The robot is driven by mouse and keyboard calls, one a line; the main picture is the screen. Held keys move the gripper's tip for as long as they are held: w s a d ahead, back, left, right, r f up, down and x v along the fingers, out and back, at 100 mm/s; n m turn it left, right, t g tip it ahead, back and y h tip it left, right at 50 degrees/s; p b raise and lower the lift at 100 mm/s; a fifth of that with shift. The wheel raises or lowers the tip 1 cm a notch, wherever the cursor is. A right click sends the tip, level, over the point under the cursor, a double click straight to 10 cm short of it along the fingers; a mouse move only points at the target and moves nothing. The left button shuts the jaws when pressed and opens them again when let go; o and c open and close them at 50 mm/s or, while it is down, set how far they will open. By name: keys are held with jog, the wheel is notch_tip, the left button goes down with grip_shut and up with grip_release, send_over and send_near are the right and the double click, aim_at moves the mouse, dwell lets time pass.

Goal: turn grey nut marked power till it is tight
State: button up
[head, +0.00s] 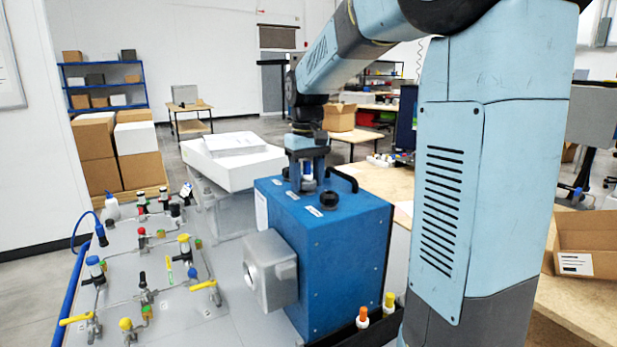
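The blue analyser box (335,255) stands on the grey bench, with several small white labels (314,211) on its top, too small to read. My gripper (307,178) points straight down at the back part of the box top. Its two dark fingers stand on either side of a small blue and white fitting (308,170). Whether they press on it I cannot tell. A grey nut marked power cannot be made out; the fingers hide that part of the top. A round black knob (328,200) sits just in front and to the right of the fingers.
A black handle (342,177) arches over the box's right back edge. A grey housing (270,268) juts from its left side. Left is a grey panel (215,325) with valves and fittings. A white box (235,165) stands behind. Two small bottles (362,318) stand at front right.

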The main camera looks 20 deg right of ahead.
jog(key=c, duration=0.9)
jog(key=shift+o, duration=0.2)
jog(key=m, duration=2.4)
jog(key=shift+r, duration=0.1)
jog(key=o, duration=1)
jog(key=shift+s, duration=0.1)
